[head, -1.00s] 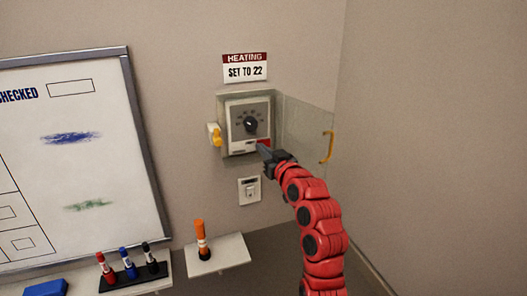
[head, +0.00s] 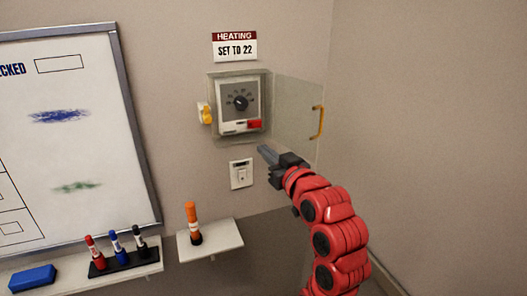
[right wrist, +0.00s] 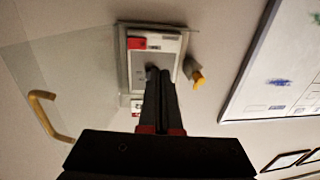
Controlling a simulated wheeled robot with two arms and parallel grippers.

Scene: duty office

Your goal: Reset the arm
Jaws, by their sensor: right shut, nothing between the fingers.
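My right arm is red and comes up from the lower right in the head view. Its dark right gripper (head: 266,151) is shut and empty, in front of and below the heating control. In the right wrist view its closed fingers (right wrist: 160,75) overlap the picture of the control. The heating control (head: 227,115) is a wall box with a dark dial (head: 240,102) and a red part (head: 254,124) at its lower right. Its clear cover (head: 296,110) stands open to the right, with a yellow handle (head: 318,122). My left gripper is not in view.
A sign (head: 234,47) reads "HEATING SET TO 22". A yellow part (head: 205,113) sits left of the box and a switch (head: 241,174) below it. A whiteboard (head: 80,150) hangs left, with several markers and a blue eraser (head: 33,278) below.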

